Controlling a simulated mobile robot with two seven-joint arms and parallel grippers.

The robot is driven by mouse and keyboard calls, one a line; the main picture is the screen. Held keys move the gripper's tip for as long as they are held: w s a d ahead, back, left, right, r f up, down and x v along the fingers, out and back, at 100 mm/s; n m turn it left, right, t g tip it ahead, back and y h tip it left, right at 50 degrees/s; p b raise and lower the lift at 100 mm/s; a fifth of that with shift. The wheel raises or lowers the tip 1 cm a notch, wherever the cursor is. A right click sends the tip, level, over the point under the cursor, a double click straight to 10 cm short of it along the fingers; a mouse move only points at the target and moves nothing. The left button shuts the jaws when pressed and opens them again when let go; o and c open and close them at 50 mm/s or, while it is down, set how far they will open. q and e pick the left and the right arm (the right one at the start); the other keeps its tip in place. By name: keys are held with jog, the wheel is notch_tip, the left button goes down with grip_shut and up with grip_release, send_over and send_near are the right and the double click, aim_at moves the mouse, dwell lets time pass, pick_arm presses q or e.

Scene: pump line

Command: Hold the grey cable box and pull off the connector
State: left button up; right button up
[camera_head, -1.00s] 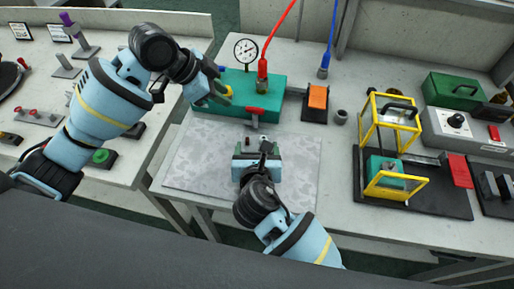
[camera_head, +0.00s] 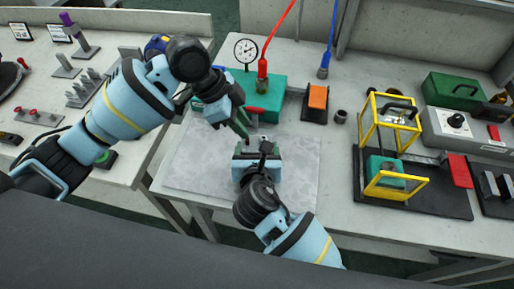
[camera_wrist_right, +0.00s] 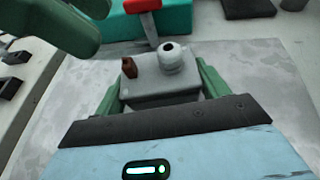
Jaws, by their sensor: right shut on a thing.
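The grey cable box (camera_wrist_right: 160,92) sits between the green fingers of my right gripper (camera_head: 260,160), which is shut on it above the grey mat. A round whitish connector (camera_wrist_right: 172,58) stands on top of the box, with a small brown piece (camera_wrist_right: 129,67) beside it. In the head view the box is small and mostly hidden by my right gripper. My left gripper (camera_head: 234,122) is just behind and left of the box, its green fingers apart with nothing seen between them. Its fingers also show at the upper left of the right wrist view, clear of the connector.
The teal pump block (camera_head: 265,92) with a red hose plug (camera_head: 262,68) and a gauge (camera_head: 246,50) stands behind. An orange-topped block (camera_head: 317,98) and a yellow-framed fixture (camera_head: 390,122) are to the right. The right part of the grey mat (camera_head: 300,165) is clear.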

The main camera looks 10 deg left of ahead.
aim_at(242, 143)
pick_arm(q)
jog(key=shift+f, duration=2.25)
jog(key=shift+c, duration=0.5)
grip_shut()
jog(key=shift+r, duration=0.35)
jog(key=shift+r, duration=2.3)
pick_arm(e)
jog(key=o, duration=1.1)
